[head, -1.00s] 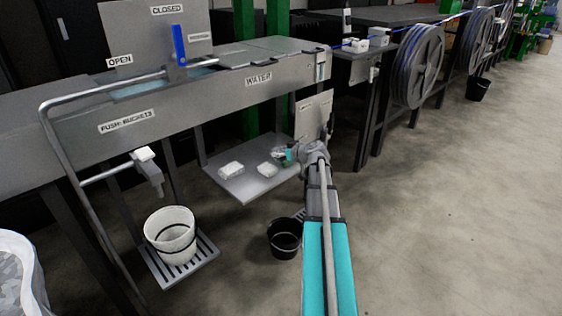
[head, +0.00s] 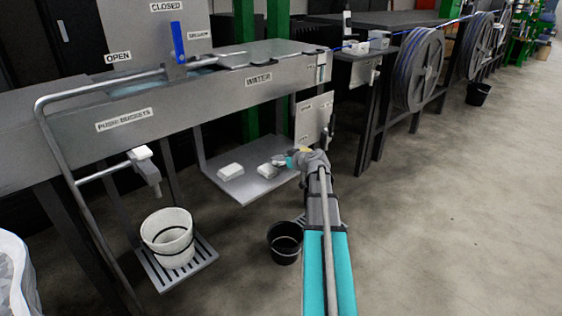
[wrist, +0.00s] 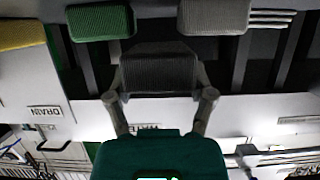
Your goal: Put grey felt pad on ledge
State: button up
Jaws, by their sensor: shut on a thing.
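My gripper (wrist: 160,98) is shut on a dark ribbed grey felt pad (wrist: 160,73), which sits between its two fingers in the wrist view. In the head view my gripper (head: 288,158) is at the right end of the low metal ledge (head: 245,190), under the trough. The held pad cannot be made out there. I cannot tell whether it touches the ledge. A lighter grey pad (wrist: 213,15) and a green pad (wrist: 100,20) lie beyond the held one in the wrist view, with a yellow pad (wrist: 20,35) at the left edge.
Two white blocks, one at the left (head: 230,171) and one nearer my gripper (head: 268,170), lie on the ledge. A white bucket (head: 168,237) and a black bucket (head: 285,242) stand below. Open floor lies to the right.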

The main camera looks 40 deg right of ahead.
jog(key=shift+f+b, duration=0.3)
jog(key=shift+f, duration=0.05)
jog(key=o, duration=0.8)
jog(key=shift+c, duration=0.2)
jog(key=shift+r, duration=0.2)
jog(key=shift+r+p, duration=0.45)
jog(key=shift+p, duration=0.2)
jog(key=shift+s+r, duration=0.2)
jog(key=shift+s, duration=0.1)
jog(key=p+v, duration=0.4)
jog(key=v, duration=0.7)
jog(key=shift+s, duration=0.2)
jog(key=shift+f, duration=0.1)
